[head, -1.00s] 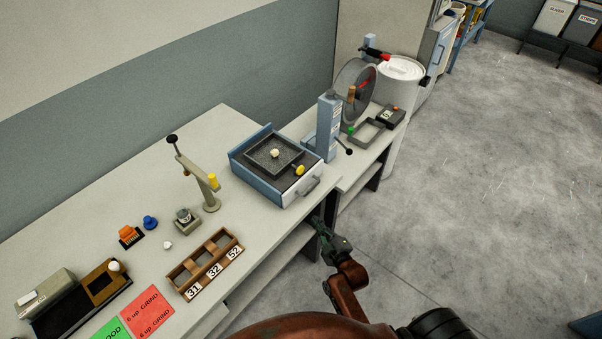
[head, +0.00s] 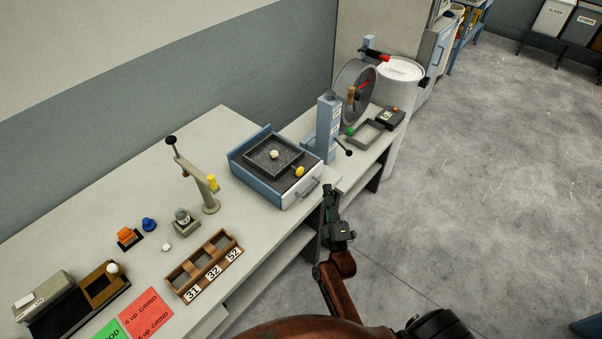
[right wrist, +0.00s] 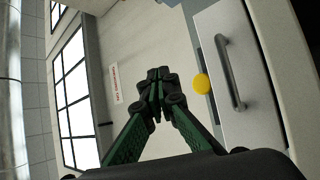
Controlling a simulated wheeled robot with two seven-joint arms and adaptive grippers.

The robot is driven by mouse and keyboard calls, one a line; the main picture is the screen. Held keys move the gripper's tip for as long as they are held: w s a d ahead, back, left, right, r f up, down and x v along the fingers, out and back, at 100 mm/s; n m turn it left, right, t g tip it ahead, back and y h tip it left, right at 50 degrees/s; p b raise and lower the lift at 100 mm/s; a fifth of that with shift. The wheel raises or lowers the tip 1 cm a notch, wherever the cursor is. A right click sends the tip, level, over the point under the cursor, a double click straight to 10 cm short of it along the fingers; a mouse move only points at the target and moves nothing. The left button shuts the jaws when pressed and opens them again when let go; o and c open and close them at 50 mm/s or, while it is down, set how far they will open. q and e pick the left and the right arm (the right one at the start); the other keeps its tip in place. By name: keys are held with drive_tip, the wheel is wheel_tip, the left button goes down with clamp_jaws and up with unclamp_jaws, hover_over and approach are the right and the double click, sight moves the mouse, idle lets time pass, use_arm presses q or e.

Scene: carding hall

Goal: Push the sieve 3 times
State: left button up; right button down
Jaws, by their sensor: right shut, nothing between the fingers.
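The sieve (head: 289,158) is a dark square frame with a grey mesh, set in a blue tray box on the bench. A pale lump (head: 274,154) lies on its mesh. A yellow knob (head: 299,171) stands at its right front corner, and the knob also shows in the right wrist view (right wrist: 202,83). My right gripper (head: 328,190) is shut and empty, just off the bench's front edge, to the right of and nearer than the tray box. In the right wrist view its fingertips (right wrist: 158,74) meet left of the yellow knob, apart from it. My left gripper is not in view.
The tray box has a white drawer front with a grey handle (head: 308,187). A blue column with a black lever (head: 328,125) stands right behind it. Open floor lies right.

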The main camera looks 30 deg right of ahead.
sight(307, 178)
drive_tip(key=w, duration=0.2)
drive_tip(key=w+a+b, duration=0.1)
drive_tip(key=w, duration=0.1)
drive_tip(key=w+a+b, duration=0.1)
drive_tip(key=w, duration=0.1)
drive_tip(key=shift+a, duration=0.25)
drive_tip(key=shift+w+a, duration=0.35)
drive_tip(key=shift+w, duration=0.5)
drive_tip(key=shift+w, duration=0.15)
idle(0.5)
drive_tip(key=shift+w+a, duration=0.15)
drive_tip(key=shift+w, duration=0.1)
